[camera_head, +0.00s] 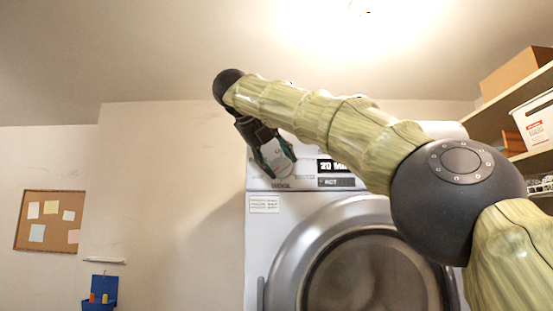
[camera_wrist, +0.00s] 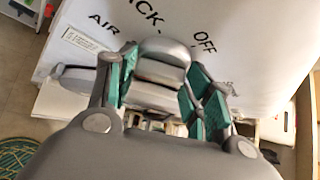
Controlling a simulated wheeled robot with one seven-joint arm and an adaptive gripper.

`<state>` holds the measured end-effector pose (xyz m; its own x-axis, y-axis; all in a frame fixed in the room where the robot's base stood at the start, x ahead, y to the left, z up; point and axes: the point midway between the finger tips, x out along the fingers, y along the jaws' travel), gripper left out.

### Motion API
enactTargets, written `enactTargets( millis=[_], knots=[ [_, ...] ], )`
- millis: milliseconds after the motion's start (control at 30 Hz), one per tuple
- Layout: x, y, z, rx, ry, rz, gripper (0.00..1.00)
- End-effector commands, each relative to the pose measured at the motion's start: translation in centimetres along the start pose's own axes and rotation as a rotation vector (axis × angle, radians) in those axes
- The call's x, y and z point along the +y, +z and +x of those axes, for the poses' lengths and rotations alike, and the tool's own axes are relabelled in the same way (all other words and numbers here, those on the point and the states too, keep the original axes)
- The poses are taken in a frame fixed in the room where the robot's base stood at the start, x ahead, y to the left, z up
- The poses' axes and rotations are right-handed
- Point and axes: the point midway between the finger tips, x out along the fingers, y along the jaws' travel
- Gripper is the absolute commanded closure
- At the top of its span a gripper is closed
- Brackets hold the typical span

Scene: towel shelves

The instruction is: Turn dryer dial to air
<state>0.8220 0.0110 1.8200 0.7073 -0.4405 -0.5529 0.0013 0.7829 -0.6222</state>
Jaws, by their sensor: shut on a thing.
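The dryer (camera_head: 254,235) stands ahead, with a white front, a round door and a control panel along its top. Its silver dial (camera_wrist: 162,72) sits between the two green-padded fingers of my gripper (camera_wrist: 163,92) in the wrist view. The gripper is shut on the dial. Printed words AIR, OFF and a partly hidden one ending in "CK" surround the dial. AIR lies to the left and OFF to the upper right. I cannot tell which word the dial points at. In the head view my gripper (camera_head: 274,170) is at the left end of the panel.
The large round door (camera_head: 365,275) is closed below the panel. A shelf with a cardboard box (camera_head: 513,74) and a white bin (camera_head: 535,120) is at the right. A corkboard (camera_head: 48,220) and a blue holder (camera_head: 100,292) hang on the left wall.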

Motion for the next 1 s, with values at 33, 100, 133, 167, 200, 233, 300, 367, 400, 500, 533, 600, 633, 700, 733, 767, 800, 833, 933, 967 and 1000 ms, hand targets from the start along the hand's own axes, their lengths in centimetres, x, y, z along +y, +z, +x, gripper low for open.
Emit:
enactTargets(
  millis=[33,100,133,167,200,233,300,367,400,500,533,600,633,700,733,767,800,833,933,967,1000],
  knots=[
    [-0.11,-0.03,0.13,0.002,0.020,0.019,0.73],
    [-0.13,-0.04,0.16,0.003,0.043,0.042,0.73],
    [-0.15,-0.05,0.16,0.003,0.052,0.052,0.73],
    [-0.16,-0.06,0.16,0.003,0.060,0.059,0.73],
    [-0.17,-0.07,0.16,0.003,0.070,0.068,0.73],
    [-0.18,-0.07,0.17,0.003,0.076,0.075,0.73],
    [-0.18,-0.09,0.19,0.003,0.088,0.087,0.73],
    [-0.17,-0.10,0.20,0.003,0.096,0.094,0.73],
    [-0.15,-0.11,0.21,0.003,0.099,0.097,0.73],
    [-0.13,-0.11,0.21,0.004,0.105,0.102,0.73],
    [-0.11,-0.12,0.22,0.004,0.105,0.103,0.73],
    [-0.09,-0.12,0.22,0.004,0.106,0.104,0.73],
    [-0.08,-0.12,0.22,0.004,0.106,0.104,0.73],
    [-0.05,-0.13,0.23,0.004,0.106,0.103,0.73],
    [-0.04,-0.13,0.23,0.004,0.106,0.103,0.73],
    [-0.03,-0.13,0.23,0.004,0.106,0.103,0.73],
    [-0.02,-0.13,0.24,0.004,0.106,0.102,0.73],
    [-0.01,-0.13,0.24,0.005,0.106,0.102,0.73],
    [0.01,-0.13,0.23,0.004,0.106,0.102,0.36],
    [0.00,-0.12,0.22,0.004,0.106,0.102,0.31],
    [0.00,-0.10,0.19,0.003,0.106,0.102,0.29]
  ],
)
